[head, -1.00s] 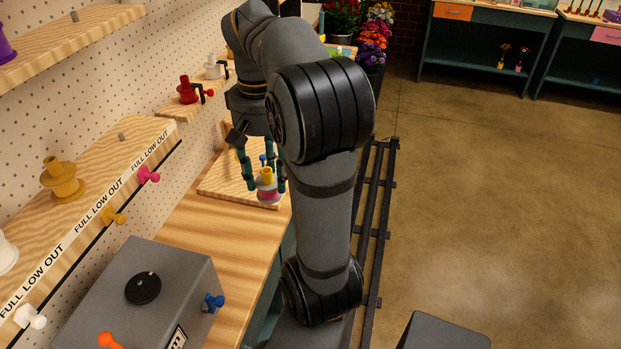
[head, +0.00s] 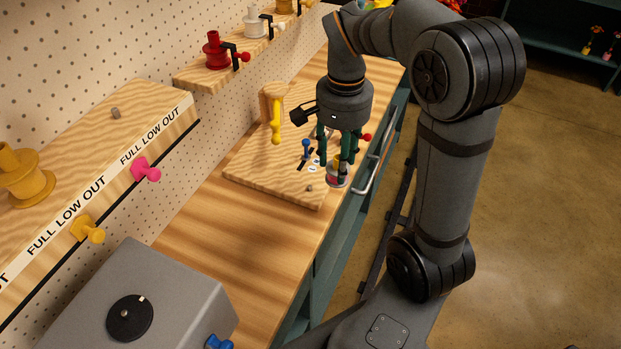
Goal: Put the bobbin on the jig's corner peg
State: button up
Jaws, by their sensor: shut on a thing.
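My gripper (head: 338,162) points down over the right front edge of the wooden jig board (head: 258,180). The fingers partly hide the bobbin. A short grey corner peg (head: 309,188) stands bare near the jig's front corner, left of and slightly nearer than the bobbin. The bobbin is apart from this peg. I cannot tell how high the bobbin is above the board or bench.
A yellow-handled wooden post (head: 273,105) and a blue knob (head: 306,147) stand on the jig. A shelf with a red spool (head: 216,50) and a white spool (head: 254,23) is behind left. A grey box (head: 150,300) stands at the front left. The bench between is clear.

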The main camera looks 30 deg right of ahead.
jog(key=w+a+f, duration=0.1)
jog(key=w, duration=0.1)
jog(key=w+a+f, duration=0.1)
jog(key=w, duration=0.1)
jog(key=w+a+f+p, duration=0.1)
jog(key=w+f, duration=0.1)
jog(key=shift+w+a+f, duration=0.1)
jog(key=shift+w+a, duration=0.05)
jog(key=shift+f+p, duration=0.3)
jog(key=shift+f, duration=1.75)
jog(key=shift+f, duration=0.2)
jog(key=o, duration=1.1)
jog(key=shift+r, duration=0.15)
notch_tip(320, 180, up, 12)
jog(key=shift+r, duration=0.1)
